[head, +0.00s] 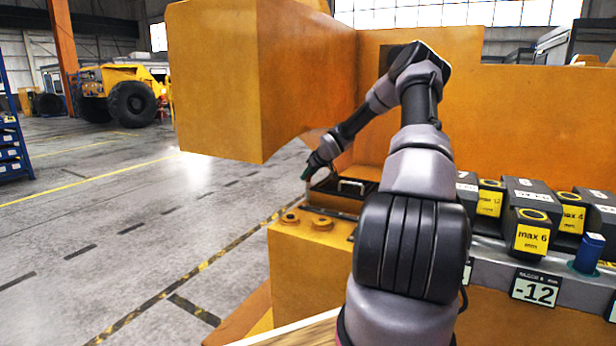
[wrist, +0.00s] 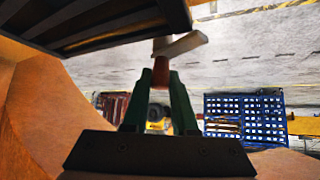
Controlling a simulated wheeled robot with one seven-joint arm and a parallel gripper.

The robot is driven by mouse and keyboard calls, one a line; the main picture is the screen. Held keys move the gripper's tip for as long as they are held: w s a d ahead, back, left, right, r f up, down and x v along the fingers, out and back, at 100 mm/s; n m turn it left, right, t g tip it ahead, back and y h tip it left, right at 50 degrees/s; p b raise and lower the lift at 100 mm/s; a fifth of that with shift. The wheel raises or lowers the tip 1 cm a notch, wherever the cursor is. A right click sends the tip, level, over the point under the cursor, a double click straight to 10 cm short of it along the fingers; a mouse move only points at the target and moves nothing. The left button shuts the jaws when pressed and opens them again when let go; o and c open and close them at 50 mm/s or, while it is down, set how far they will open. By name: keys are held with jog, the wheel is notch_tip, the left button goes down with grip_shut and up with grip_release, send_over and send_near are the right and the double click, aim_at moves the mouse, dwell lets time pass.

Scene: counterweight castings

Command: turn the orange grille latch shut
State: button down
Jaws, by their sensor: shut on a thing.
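In the wrist view, my gripper (wrist: 161,78) has its green fingers closed on the small orange-red grille latch (wrist: 161,66). A pale bar (wrist: 181,44) crosses just beyond the latch, close to the edge of the dark slatted grille (wrist: 85,22). The fingers hide part of the latch. In the head view, my gripper (head: 309,171) is small, at the far end of my arm, beside the large orange casting. The latch cannot be made out there, so its turn angle is unclear.
A dark tray with a metal handle (head: 351,186) lies near my gripper. An orange block (head: 235,80) overhangs at the left. Dark weights with yellow labels (head: 531,236) and a blue-capped item (head: 588,254) stand at the right. The floor at the left is open.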

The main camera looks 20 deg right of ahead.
jog(key=n+g+y, duration=0.1)
jog(key=n+y, duration=0.1)
jog(key=n, duration=0.1)
jog(key=shift+d+n+y, duration=0.1)
jog(key=shift+n+y, duration=0.3)
jog(key=n+g+y, duration=0.1)
jog(key=n+y, duration=0.1)
jog(key=n, duration=0.1)
jog(key=shift+n+g, duration=0.3)
jog(key=shift+g, duration=0.1)
jog(key=n+g+y, duration=0.1)
jog(key=n+g, duration=0.1)
jog(key=n, duration=0.1)
jog(key=shift+f+n+g+y, duration=0.1)
jog(key=shift+n+g+y, duration=0.45)
jog(key=shift+n, duration=0.35)
jog(key=shift+s+n+g, duration=0.1)
jog(key=shift+n+g, duration=0.15)
jog(key=shift+n, duration=0.05)
jog(key=c, duration=0.7)
grip_release()
jog(key=v, duration=1)
jog(key=shift+d+r, duration=0.2)
jog(key=shift+r, duration=0.1)
